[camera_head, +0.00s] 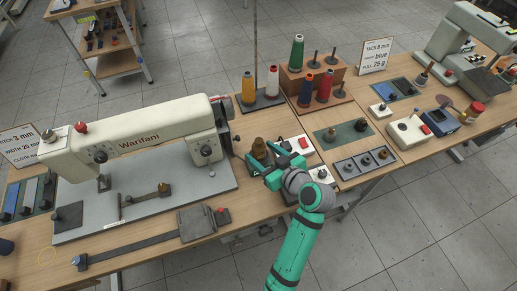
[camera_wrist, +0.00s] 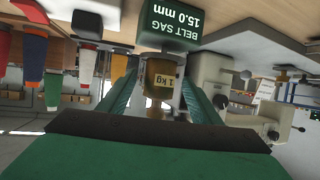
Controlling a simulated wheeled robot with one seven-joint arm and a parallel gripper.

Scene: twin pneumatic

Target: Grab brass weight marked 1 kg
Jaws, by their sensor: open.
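In the wrist view, which looks upside down, the brass weight (camera_wrist: 160,75) carries a label that reads "1 kg". My gripper (camera_head: 268,160) is low at the weight, reaching in from the front right. In the wrist view my gripper (camera_wrist: 160,98) is open, with one green finger on each side of the weight. Gaps seem to show between the weight and the fingers. The weight's lower part is partly hidden in the head view.
The sewing machine (camera_head: 140,135) stands close on the left. A white box with a red button (camera_head: 302,146) is just right of my gripper. Thread spools (camera_head: 248,88) stand behind. A green block reading "BELT SAG 15.0 mm" (camera_wrist: 172,24) shows near the weight in the wrist view.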

